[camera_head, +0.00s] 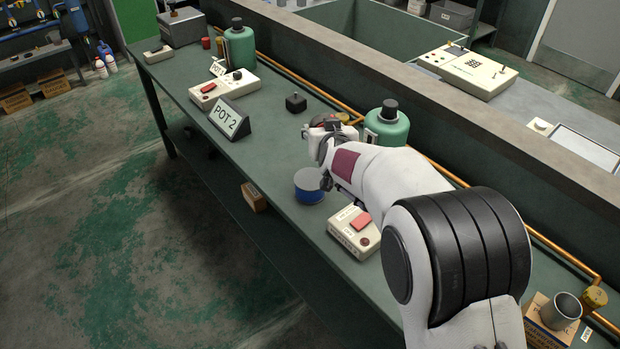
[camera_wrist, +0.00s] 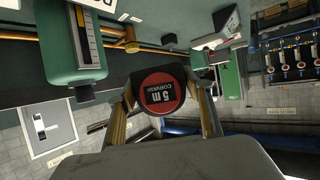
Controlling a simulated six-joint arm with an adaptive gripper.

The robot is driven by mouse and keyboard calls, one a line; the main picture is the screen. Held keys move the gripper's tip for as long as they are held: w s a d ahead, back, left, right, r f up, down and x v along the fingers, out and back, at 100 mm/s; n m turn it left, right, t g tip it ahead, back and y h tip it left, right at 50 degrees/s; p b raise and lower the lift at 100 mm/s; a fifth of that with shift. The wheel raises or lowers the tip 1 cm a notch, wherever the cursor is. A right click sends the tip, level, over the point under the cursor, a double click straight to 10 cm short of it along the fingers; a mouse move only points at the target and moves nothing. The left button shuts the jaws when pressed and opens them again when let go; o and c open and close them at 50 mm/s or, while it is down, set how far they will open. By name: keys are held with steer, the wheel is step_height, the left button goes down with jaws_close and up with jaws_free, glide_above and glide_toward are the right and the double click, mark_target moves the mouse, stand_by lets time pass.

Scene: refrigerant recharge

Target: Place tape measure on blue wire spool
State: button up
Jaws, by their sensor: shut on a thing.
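The tape measure (camera_wrist: 161,92) is black with a red ring and a "5 m" label on its face. In the wrist view it sits between the two fingers of my gripper (camera_wrist: 160,96), which is shut on it. In the head view my gripper (camera_head: 326,128) is above the bench, and the tape measure is hard to make out there. The blue wire spool (camera_head: 309,190) has a grey-blue top and stands on the bench near its front edge. It is below and slightly left of my gripper in the picture, apart from it.
A green bottle (camera_head: 387,126) stands just right of my gripper. A white box with a red switch (camera_head: 354,230) sits right of the spool. The POT 2 sign (camera_head: 230,119) and a small black block (camera_head: 296,102) stand to the left. A copper pipe (camera_head: 285,72) runs along the back.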

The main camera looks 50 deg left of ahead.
steer(key=shift+s+a+f+n+g+y, duration=0.2)
steer(key=shift+s+a+n+g, duration=0.1)
steer(key=shift+s, duration=0.3)
steer(key=shift+s+a+f+n+g+y, duration=0.2)
steer(key=shift+s+a+g, duration=0.1)
steer(key=shift+s, duration=0.25)
steer(key=shift+s+f, duration=0.7)
steer(key=shift+f, duration=0.05)
steer(key=shift+f, duration=0.15)
glide_above(310, 179)
steer(key=shift+w+a+f, duration=0.1)
steer(key=shift+f, duration=2.9)
steer(key=shift+f, duration=0.1)
steer(key=shift+f, duration=1.75)
steer(key=shift+f, duration=0.15)
